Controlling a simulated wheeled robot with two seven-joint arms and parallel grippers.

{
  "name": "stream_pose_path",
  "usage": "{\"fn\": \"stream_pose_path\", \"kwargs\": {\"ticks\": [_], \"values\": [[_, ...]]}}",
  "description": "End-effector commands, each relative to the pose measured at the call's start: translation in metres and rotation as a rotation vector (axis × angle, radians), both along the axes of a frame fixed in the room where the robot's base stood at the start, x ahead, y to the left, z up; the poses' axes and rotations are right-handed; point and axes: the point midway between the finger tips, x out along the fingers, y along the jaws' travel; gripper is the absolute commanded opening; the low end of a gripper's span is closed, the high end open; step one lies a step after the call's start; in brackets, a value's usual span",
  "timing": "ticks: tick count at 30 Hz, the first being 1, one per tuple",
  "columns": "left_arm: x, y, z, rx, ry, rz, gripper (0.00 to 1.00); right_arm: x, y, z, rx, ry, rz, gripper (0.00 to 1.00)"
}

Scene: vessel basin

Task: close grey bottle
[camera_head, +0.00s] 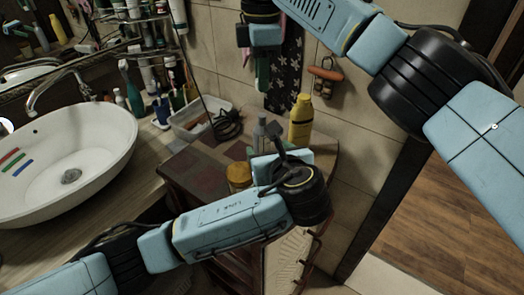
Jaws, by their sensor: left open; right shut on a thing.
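A grey bottle (259,135) stands upright on the corner cabinet top, right of centre; its lower part is hidden behind my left arm. My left gripper (275,136) is right beside the bottle, at its right, with its dark fingers open. I cannot tell whether they touch the bottle. My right gripper (262,68) hangs from the top, well above and apart from the bottle, in front of a dark star-patterned towel. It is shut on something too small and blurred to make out. Whether the grey bottle has a cap on is not clear.
A yellow bottle (301,121) stands right of the grey one. An amber jar (239,175) stands at the cabinet's front, near my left arm. A clear bin (196,119) sits to the left. A white basin (70,160) fills the left counter. A wall rack (325,73) hangs at right.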

Motion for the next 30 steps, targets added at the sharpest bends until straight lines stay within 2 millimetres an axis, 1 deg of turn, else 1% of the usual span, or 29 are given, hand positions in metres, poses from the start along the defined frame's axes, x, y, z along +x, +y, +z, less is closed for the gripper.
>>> {"fn": "stream_pose_path", "kwargs": {"ticks": [1,3,9,14,22,23,30], "values": [[0.009,0.003,-0.004,0.003,0.0,0.003,0.65,0.0,0.0,0.0,0.0,0.0,0.0,0.02],[0.02,0.006,-0.009,0.002,-0.001,0.004,0.65,0.0,0.0,0.0,0.0,0.0,0.0,0.02],[0.042,0.012,-0.018,0.001,0.0,0.002,0.65,0.0,0.0,0.0,0.0,0.0,0.0,0.02],[0.049,0.013,-0.021,-0.001,0.0,0.0,0.65,0.0,0.0,0.0,0.0,0.0,0.0,0.02],[0.05,0.014,-0.022,-0.001,0.0,0.0,0.65,0.0,0.0,0.0,0.0,0.0,0.0,0.02],[0.05,0.014,-0.022,-0.001,0.0,0.0,0.64,0.0,0.0,0.0,0.0,0.0,0.0,0.02],[0.05,0.013,-0.022,-0.001,0.0,-0.001,0.32,0.0,0.0,0.0,0.0,0.0,0.0,0.02]]}}
